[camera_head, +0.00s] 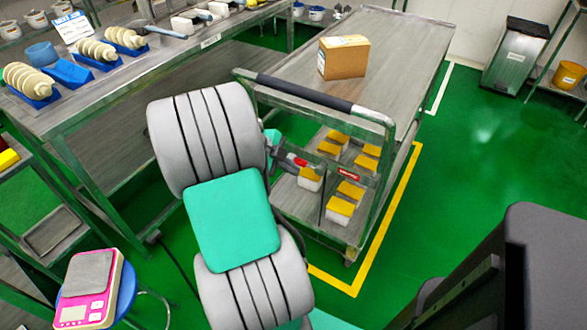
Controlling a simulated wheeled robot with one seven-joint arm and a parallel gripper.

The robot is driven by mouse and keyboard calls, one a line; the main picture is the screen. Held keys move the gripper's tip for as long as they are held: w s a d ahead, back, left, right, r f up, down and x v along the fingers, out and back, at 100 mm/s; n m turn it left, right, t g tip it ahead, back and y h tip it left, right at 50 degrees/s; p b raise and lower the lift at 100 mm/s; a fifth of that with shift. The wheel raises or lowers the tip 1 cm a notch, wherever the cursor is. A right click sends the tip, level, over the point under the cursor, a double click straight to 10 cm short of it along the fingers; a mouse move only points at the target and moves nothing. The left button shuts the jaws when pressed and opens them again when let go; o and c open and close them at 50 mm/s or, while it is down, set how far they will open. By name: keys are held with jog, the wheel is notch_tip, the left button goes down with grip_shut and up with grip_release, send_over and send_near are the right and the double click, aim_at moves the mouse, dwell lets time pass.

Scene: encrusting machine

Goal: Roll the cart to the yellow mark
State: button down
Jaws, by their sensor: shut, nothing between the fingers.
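The cart (385,60) is a grey metal trolley with a black-gripped handle (305,93) at its near end. A cardboard box (343,57) stands on its top, and white tubs with yellow lids (340,207) are on its lower shelf. The yellow mark (385,220) is a floor line along the cart's right side, turning a corner in front of its near end. Part of it is hidden behind the cart and my arm. My gripper (298,161) is shut and empty, below the handle at the cart's near left side. I cannot tell whether it touches the cart.
A long workbench (200,55) with cream coiled parts on blue holders stands left of the cart. A blue stool with a pink scale (90,290) is at the lower left. A grey bin (515,55) stands at the back right. The green floor (460,160) right of the cart is clear.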

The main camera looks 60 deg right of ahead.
aim_at(311, 169)
jog(key=s+d+f, duration=0.3)
jog(key=d+f, duration=0.2)
jog(key=d, duration=0.2)
jog(key=shift+f, duration=0.4)
jog(key=shift+s, duration=0.1)
